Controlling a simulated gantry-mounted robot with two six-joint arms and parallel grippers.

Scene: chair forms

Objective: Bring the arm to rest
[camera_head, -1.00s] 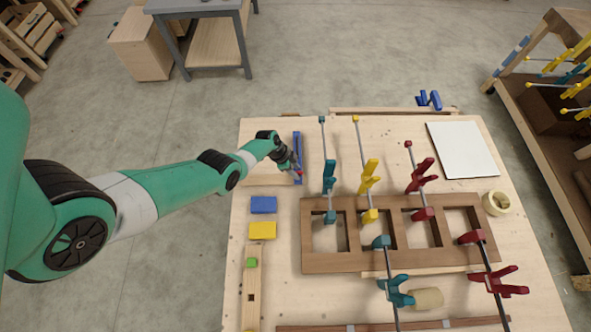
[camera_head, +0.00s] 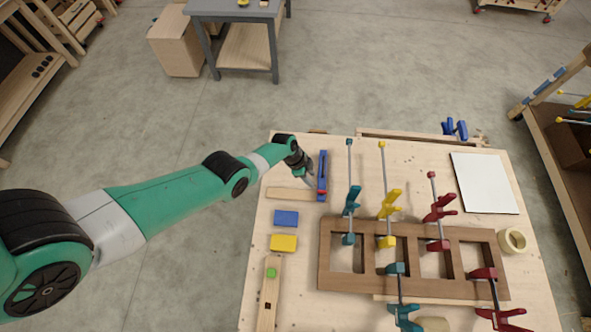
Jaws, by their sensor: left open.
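My left arm is green and comes in from the left in the head view. Its left gripper (camera_head: 312,181) is over the back left of the wooden worktable (camera_head: 400,157), just left of a blue bar-like tool (camera_head: 323,170). The gripper is open; its fingers are small and partly blurred, and I see nothing held between them. I cannot tell how high it is above the table. My right arm and gripper are not in view.
A brown wooden frame (camera_head: 325,254) lies on the table with teal, yellow and red clamps (camera_head: 388,207) on it. A blue block (camera_head: 286,218) and a yellow block (camera_head: 284,243) lie left of it. A white sheet (camera_head: 485,183) and a tape roll (camera_head: 512,240) lie at right.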

